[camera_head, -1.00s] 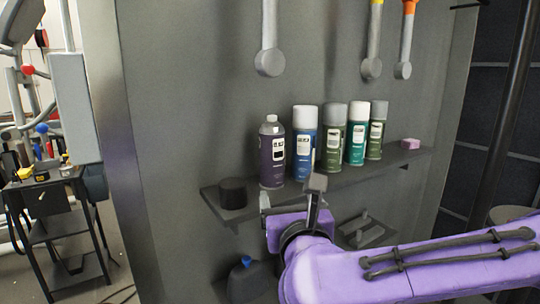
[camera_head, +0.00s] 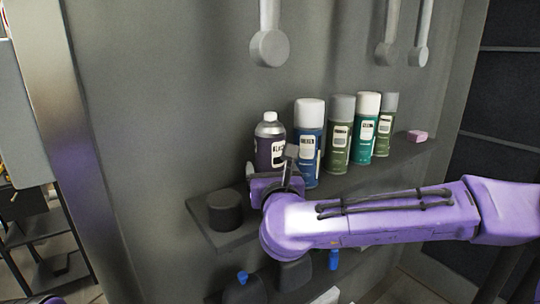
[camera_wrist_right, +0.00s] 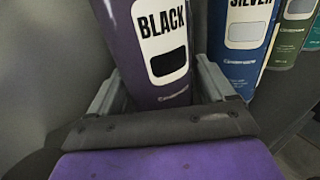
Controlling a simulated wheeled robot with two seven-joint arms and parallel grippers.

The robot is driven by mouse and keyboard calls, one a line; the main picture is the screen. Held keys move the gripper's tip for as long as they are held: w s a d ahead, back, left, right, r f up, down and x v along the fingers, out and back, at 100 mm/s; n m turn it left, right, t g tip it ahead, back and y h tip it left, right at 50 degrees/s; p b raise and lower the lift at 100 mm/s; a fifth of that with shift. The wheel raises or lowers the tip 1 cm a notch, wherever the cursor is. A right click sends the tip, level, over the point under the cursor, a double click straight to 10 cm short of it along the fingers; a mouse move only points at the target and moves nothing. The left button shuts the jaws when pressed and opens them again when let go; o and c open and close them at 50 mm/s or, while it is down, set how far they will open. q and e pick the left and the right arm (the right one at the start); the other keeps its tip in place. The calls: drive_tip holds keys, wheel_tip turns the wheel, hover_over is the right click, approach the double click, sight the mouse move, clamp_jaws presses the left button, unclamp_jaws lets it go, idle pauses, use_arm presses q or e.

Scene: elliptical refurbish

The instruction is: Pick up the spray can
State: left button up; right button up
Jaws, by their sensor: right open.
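In the right wrist view the purple can (camera_wrist_right: 155,40) stands between the two open fingers (camera_wrist_right: 160,88), with a finger on each side. I cannot tell whether either finger touches it. The gripper hides its base in the head view. My left gripper is not in view.
A blue "SILVER" can (camera_head: 309,140) stands close to the right finger. Several more cans, including a teal one (camera_head: 367,125), continue right along the shelf (camera_head: 230,238). A black cylinder (camera_head: 225,210) sits to the left. Grey tools (camera_head: 269,48) hang above. Dark bottles (camera_head: 244,290) sit below.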

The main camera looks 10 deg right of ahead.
sight(270, 136)
drive_tip(key=shift+w, duration=1.2)
drive_tip(key=shift+r, duration=0.1)
drive_tip(key=c, duration=0.9)
drive_tip(key=shift+s+d+r, duration=0.15)
drive_tip(key=shift+r, duration=0.15)
drive_tip(key=shift+c, duration=0.2)
wheel_tip(270, 136, up, 6)
drive_tip(key=shift+r+b, duration=0.15)
drive_tip(key=shift+b, duration=0.2)
drive_tip(key=s+d+b, duration=0.2)
drive_tip(key=s+d, duration=0.1)
drive_tip(key=s, duration=0.6)
drive_tip(key=s+d+b, duration=0.2)
drive_tip(key=s+d, duration=0.2)
drive_tip(key=s, duration=0.5)
drive_tip(key=shift+s+d, duration=0.15)
drive_tip(key=shift+d, duration=0.1)
drive_tip(key=o, duration=0.7)
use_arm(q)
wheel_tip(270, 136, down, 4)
use_arm(e)
drive_tip(key=c, duration=0.9)
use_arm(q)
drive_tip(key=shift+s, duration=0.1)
use_arm(e)
drive_tip(key=shift+c, duration=0.2)
